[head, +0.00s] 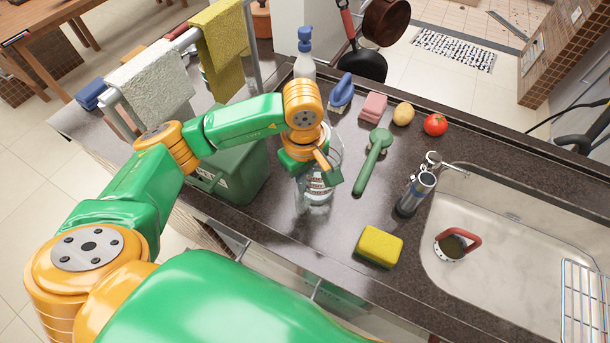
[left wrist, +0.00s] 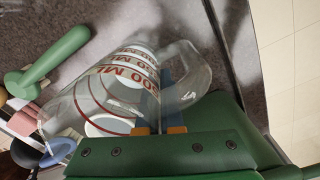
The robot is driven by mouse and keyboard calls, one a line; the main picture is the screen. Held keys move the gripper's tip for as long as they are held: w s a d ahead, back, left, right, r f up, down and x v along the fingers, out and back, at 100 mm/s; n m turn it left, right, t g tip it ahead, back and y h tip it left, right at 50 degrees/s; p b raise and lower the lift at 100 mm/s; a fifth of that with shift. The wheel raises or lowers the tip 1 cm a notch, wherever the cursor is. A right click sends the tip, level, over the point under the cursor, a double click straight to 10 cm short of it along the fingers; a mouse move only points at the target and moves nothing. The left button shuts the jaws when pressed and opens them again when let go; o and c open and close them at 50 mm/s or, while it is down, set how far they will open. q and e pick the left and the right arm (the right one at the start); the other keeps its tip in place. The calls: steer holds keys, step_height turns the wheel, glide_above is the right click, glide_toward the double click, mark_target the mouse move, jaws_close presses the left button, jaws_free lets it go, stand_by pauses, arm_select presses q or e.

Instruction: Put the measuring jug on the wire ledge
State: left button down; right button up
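The clear glass measuring jug (head: 316,195) with red markings is at the middle of the dark counter in the head view, below my left gripper (head: 321,168). In the left wrist view the jug (left wrist: 112,92) fills the middle, its handle (left wrist: 203,72) to the right. My left fingers (left wrist: 161,122) are close together at the jug's handle side and look closed on it, partly seen through the glass. Whether its base touches the counter is unclear. A wire rack (head: 583,302), which may be the wire ledge, is at the sink's right side. My right gripper is not in view.
A yellow sponge (head: 379,247), green utensil (head: 373,162), faucet (head: 415,192), tomato (head: 435,124), potato (head: 403,114) and bottle (head: 305,58) stand on the counter. A green bin (head: 235,172) is left of the jug. The sink (head: 490,235) holds a red-handled item (head: 457,243).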

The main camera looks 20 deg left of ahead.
arm_select(q)
steer(key=shift+w+f, duration=0.1)
steer(key=shift+f, duration=0.05)
steer(key=shift+f+b, duration=0.15)
steer(key=shift+b, duration=0.15)
steer(key=c, duration=1.1)
jaws_free()
steer(key=shift+r, duration=0.2)
